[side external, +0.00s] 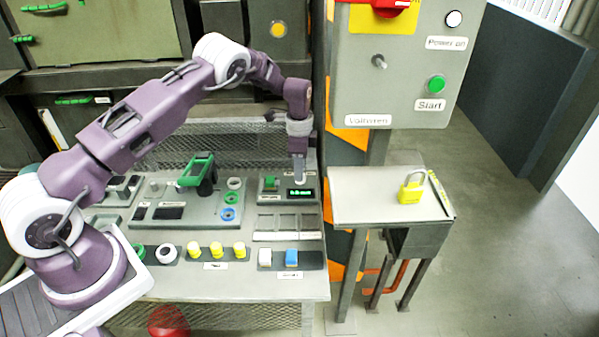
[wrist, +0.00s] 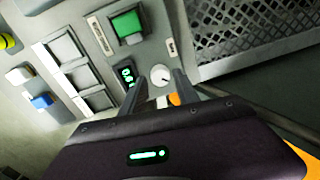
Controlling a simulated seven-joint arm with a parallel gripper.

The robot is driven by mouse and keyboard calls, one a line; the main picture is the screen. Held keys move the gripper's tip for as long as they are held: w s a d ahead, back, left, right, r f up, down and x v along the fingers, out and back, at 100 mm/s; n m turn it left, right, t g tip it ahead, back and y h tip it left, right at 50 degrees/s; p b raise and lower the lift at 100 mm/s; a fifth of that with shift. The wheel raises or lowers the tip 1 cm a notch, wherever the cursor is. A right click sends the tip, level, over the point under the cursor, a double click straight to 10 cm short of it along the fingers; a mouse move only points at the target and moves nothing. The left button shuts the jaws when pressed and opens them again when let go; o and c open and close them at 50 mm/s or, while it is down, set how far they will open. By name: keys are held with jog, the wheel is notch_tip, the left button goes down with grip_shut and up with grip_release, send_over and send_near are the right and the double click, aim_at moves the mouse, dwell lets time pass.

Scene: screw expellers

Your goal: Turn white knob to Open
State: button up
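The white knob (wrist: 161,74) is a small round dial on the grey control panel, with a small dark mark on its face. In the wrist view it sits between the tips of my gripper (wrist: 160,84), whose two dark fingers stand apart on either side of it. I cannot tell whether the fingers touch it. The display also shows in the wrist view (wrist: 126,75). A small white label (wrist: 171,46) beside the knob is unreadable.
A green square button (wrist: 127,24) lies close by on the panel. A striped post and grey switch box (side external: 395,75) stand right of my gripper. A yellow padlock (side external: 411,190) rests on the side stand.

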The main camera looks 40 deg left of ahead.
notch_tip(320, 180, down, 2)
jog(key=shift+w+f, duration=0.1)
grip_shut()
